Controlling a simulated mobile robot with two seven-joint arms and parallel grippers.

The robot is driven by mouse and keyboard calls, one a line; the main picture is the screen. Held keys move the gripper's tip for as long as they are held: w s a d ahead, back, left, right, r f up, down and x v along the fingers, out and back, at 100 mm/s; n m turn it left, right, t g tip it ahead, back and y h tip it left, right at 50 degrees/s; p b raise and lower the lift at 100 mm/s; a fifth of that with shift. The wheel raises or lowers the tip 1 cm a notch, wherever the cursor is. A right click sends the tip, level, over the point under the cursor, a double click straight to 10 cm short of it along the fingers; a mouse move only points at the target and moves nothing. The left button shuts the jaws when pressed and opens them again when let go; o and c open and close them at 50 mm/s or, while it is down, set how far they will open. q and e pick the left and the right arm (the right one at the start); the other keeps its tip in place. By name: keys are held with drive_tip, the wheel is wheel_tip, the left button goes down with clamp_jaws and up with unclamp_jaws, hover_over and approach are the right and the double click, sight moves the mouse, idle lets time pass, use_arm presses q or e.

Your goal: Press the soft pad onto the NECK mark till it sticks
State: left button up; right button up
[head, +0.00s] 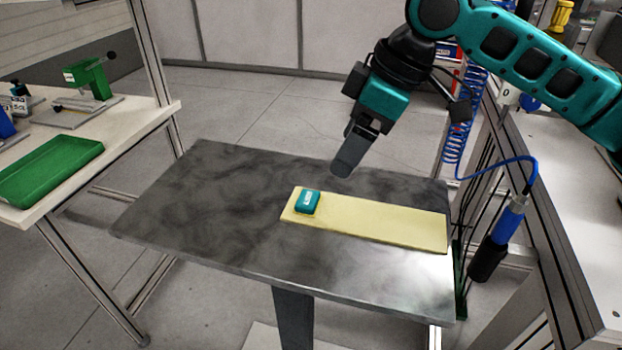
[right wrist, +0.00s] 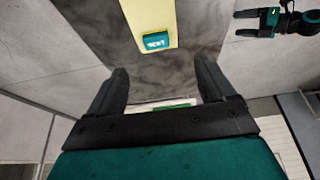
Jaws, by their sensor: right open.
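A small teal block (head: 307,202) with a white label, apparently the soft pad, lies at the left end of a pale yellow strip (head: 385,220) on the dark table. It also shows in the right wrist view (right wrist: 155,41), where its lettering is too small to read surely. My right gripper (head: 345,168) hangs above the table, behind the strip and apart from the block. In the right wrist view its fingers (right wrist: 160,90) are spread with nothing between them. My left gripper (right wrist: 243,24) shows at that view's upper right, fingers apart and empty. I see no helmet shell or NECK mark.
The dark mottled table (head: 200,205) is bare left of the strip. A side bench at left holds a green tray (head: 50,170) and a green fixture (head: 92,78). A blue coiled hose (head: 460,120) and a hanging blue-black tool (head: 497,240) are at right.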

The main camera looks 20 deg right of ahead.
drive_tip(key=b, duration=0.2)
approach(310, 198)
drive_tip(key=shift+s+a+f, duration=0.1)
drive_tip(key=shift+f, duration=0.4)
drive_tip(key=shift+s+f, duration=0.15)
drive_tip(key=shift+f, duration=0.4)
drive_tip(key=shift+w+a+f, duration=0.15)
drive_tip(key=shift+f, duration=0.35)
drive_tip(key=x, duration=0.4)
drive_tip(key=shift+w+a+f+b, duration=0.1)
drive_tip(key=shift+w+a+b, duration=0.2)
drive_tip(key=shift+w+b, duration=0.1)
drive_tip(key=shift+a+f, duration=0.1)
drive_tip(key=shift+f, duration=0.2)
use_arm(q)
drive_tip(key=shift+w+d+f, duration=0.3)
drive_tip(key=shift+d+f, duration=0.45)
drive_tip(key=shift+a, duration=0.1)
use_arm(e)
drive_tip(key=c, duration=1.1)
